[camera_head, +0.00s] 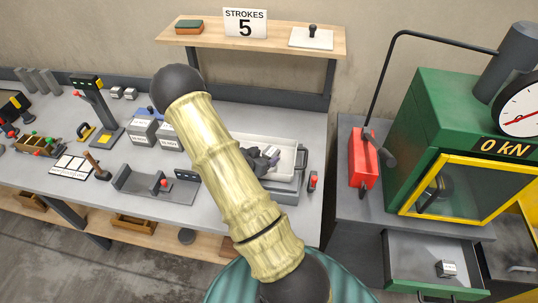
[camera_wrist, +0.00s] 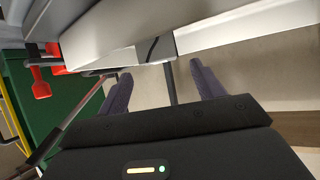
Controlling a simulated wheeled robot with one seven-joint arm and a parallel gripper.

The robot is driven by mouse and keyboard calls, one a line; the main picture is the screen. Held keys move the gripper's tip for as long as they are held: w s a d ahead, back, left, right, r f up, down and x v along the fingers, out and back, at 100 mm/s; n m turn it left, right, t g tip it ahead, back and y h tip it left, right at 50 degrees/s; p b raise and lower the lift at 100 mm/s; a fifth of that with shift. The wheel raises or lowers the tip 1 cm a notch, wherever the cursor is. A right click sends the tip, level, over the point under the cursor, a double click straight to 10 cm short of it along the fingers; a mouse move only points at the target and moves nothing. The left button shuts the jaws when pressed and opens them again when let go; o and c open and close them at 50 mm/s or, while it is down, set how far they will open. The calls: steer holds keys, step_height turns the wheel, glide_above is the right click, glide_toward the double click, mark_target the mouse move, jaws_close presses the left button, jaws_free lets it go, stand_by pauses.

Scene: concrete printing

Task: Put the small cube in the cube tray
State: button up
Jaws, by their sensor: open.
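A small pale cube with dark marks (camera_head: 446,268) sits in the open drawer under the green machine. Two more small pale cubes, (camera_head: 116,92) and (camera_head: 130,93), stand at the back of the bench. My gripper (camera_head: 268,156) is over the white tray (camera_head: 290,152) on the bench, partly hidden by my arm. A pale marked shape shows beside its fingers, and I cannot tell what it is. In the wrist view my gripper (camera_wrist: 160,69) has its two fingers apart with nothing clear between them; a pale rim lies ahead. I cannot tell which tray is the cube tray.
Two larger grey blocks (camera_head: 142,132) stand left of my arm. A grey metal holder (camera_head: 150,186) lies at the bench front. The green machine (camera_head: 440,130) with a red box (camera_head: 362,158) stands right. A shelf (camera_head: 270,38) with a "STROKES 5" sign is above.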

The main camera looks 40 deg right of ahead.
steer(key=b+v, duration=0.1)
steer(key=v, duration=0.5)
steer(key=shift+a, duration=0.25)
steer(key=shift+s+r, duration=0.1)
steer(key=shift+r, duration=0.05)
steer(key=w+a+r+n+t+y, duration=0.1)
steer(key=a+r+n+y, duration=0.3)
steer(key=a, duration=0.3)
steer(key=a+r+n+t+y, duration=0.1)
steer(key=a+r+n+y, duration=0.15)
steer(key=a+y, duration=0.45)
steer(key=s+a+r+n+g, duration=0.1)
steer(key=s+a+r+n, duration=0.1)
steer(key=s+n, duration=0.2)
steer(key=s+a+r+n+g, duration=0.2)
steer(key=s+a+r+n, duration=0.1)
steer(key=s, duration=0.3)
steer(key=shift+s+r+n+y, duration=0.3)
steer(key=shift+s+n, duration=0.1)
steer(key=shift+n, duration=0.05)
